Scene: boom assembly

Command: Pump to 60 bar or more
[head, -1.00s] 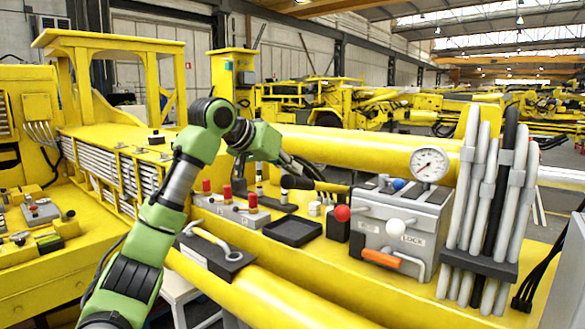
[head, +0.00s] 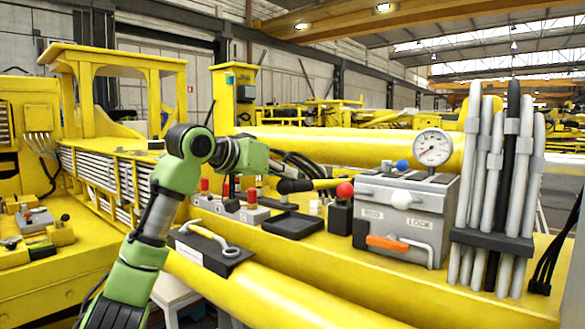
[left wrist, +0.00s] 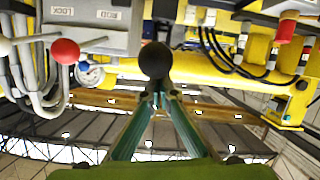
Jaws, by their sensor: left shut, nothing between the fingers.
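The grey pump unit (head: 405,235) stands at the right of the head view, with red, white and blue ball knobs and an orange handle (head: 387,243). Its round gauge (head: 433,147) is on top; I cannot read the pressure. A lever with a black grip (head: 295,186) and yellow shaft (head: 325,184) lies left of the unit. In the left wrist view, a black ball-shaped end (left wrist: 155,60), probably the lever grip, is just ahead of my left gripper (left wrist: 157,98). The gripper is shut and empty; I cannot tell whether it touches the ball. My right gripper is out of view.
A black tray (head: 292,225) and a block of red-topped levers (head: 230,207) lie left of the pump unit. Grey and black hoses (head: 497,190) stand in a rack at the right.

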